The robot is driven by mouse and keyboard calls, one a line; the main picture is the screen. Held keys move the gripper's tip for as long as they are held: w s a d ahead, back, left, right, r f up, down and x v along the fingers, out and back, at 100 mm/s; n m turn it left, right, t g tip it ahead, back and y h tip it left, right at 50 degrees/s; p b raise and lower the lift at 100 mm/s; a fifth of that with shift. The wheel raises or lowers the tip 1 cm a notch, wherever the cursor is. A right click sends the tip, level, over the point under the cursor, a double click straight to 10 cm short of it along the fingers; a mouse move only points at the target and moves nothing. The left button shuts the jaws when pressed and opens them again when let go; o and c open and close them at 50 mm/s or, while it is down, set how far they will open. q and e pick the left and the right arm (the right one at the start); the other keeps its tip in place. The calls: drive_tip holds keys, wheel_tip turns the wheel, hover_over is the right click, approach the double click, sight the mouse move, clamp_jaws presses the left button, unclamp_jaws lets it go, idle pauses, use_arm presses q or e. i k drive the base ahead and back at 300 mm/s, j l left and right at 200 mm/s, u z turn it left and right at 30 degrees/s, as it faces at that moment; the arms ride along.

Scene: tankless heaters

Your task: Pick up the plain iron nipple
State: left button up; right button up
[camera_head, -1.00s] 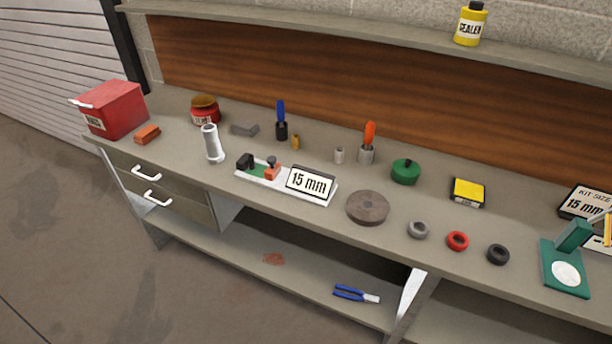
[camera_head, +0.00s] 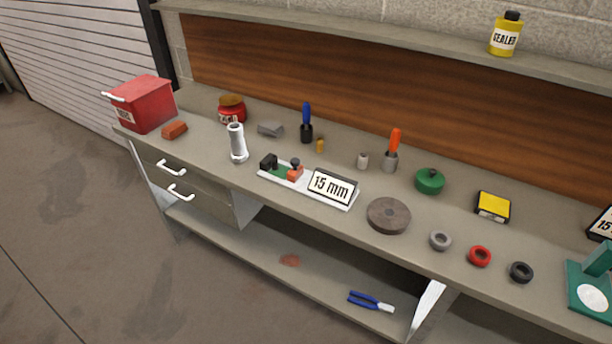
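A small pale grey cylinder (camera_head: 362,161) stands upright on the workbench, just left of the orange-handled tool; it looks like the plain iron nipple, but it is too small to be sure. A smaller brass-coloured cylinder (camera_head: 320,145) stands to its left, near the blue-handled tool. Neither of my grippers shows in the head view.
On the workbench (camera_head: 240,190) are a "15 mm" sign (camera_head: 332,186), an orange-handled tool (camera_head: 391,153), a blue-handled tool (camera_head: 306,125), a brown disc (camera_head: 388,215), a green round container (camera_head: 430,181), a white upright cylinder (camera_head: 237,143) and a red box (camera_head: 147,103).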

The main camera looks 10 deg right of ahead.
sight(274, 158)
drive_tip(key=z, duration=0.2)
drive_tip(key=i+j+z, duration=0.25)
drive_tip(key=j+z, duration=0.3)
drive_tip(key=i+j+z, duration=0.25)
drive_tip(key=k, duration=0.1)
